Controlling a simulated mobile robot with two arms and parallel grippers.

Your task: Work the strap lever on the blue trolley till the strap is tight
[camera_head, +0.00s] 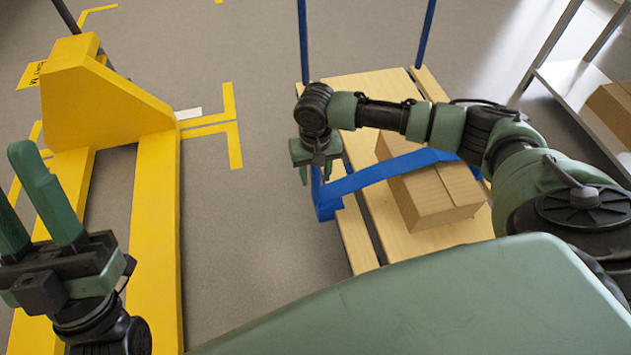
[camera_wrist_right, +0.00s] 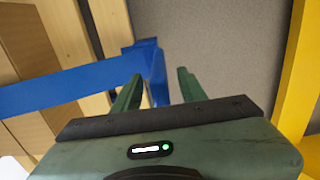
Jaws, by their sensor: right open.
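The blue trolley has a wooden slatted deck (camera_head: 357,237) and blue posts. A blue strap (camera_head: 385,173) runs across a cardboard box (camera_head: 440,198) on the deck to a blue fitting (camera_head: 327,206) at the deck's left edge. In the right wrist view the strap (camera_wrist_right: 60,88) meets a blue lever-like piece (camera_wrist_right: 153,68). My right gripper (camera_head: 317,176) is above that fitting, pointing down. Its open fingers (camera_wrist_right: 160,74) stand either side of the blue piece; I cannot tell whether they touch it. My left gripper (camera_head: 22,176) is open and empty, away from the trolley.
A yellow pallet truck (camera_head: 105,110) stands on the left, close to my left gripper. A metal shelf (camera_head: 580,95) with a box (camera_head: 612,110) is at the right. Grey floor (camera_head: 255,200) lies clear between the pallet truck and trolley.

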